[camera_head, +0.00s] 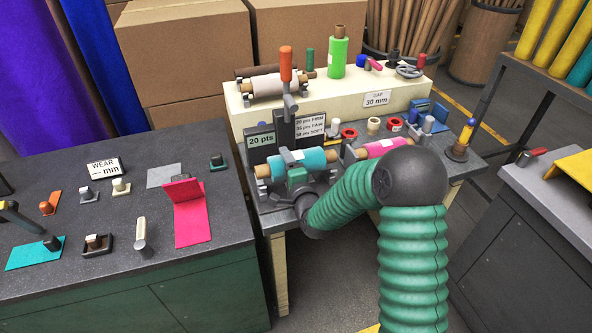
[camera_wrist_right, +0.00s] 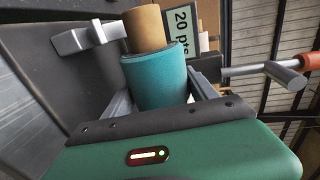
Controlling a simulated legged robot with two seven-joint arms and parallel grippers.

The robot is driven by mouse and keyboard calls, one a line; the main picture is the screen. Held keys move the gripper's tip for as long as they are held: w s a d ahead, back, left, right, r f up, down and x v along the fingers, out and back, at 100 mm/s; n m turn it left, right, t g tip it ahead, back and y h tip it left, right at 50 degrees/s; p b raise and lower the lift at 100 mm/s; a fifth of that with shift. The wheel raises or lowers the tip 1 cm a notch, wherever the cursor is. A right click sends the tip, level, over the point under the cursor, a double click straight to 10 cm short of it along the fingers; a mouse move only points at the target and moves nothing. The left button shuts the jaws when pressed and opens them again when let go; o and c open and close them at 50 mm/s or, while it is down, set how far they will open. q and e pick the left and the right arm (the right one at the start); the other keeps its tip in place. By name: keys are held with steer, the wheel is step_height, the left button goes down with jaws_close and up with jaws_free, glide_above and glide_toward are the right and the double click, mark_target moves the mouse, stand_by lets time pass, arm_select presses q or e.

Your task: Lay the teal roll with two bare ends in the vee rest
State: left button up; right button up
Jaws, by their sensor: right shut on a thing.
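The teal roll (camera_head: 313,160) lies roughly level at the near edge of the middle bench, with a tan bare end (camera_head: 263,171) on its left and another (camera_head: 332,155) on its right. A grey bracket (camera_wrist_right: 85,39) shows beside that core. I cannot tell whether it belongs to the vee rest or whether the roll touches it. My left gripper is out of view.
A pink roll (camera_head: 382,147) lies just right of the teal one. A "20 pts" sign (camera_head: 261,141) and an orange-handled lever (camera_head: 286,70) stand behind. A cream block (camera_head: 330,101) holds other rolls. The left bench (camera_head: 110,240) carries felt pieces and small tools.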

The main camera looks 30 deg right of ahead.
steer(key=shift+r, duration=0.3)
steer(key=shift+r+p, duration=1.35)
steer(key=shift+r, duration=0.3)
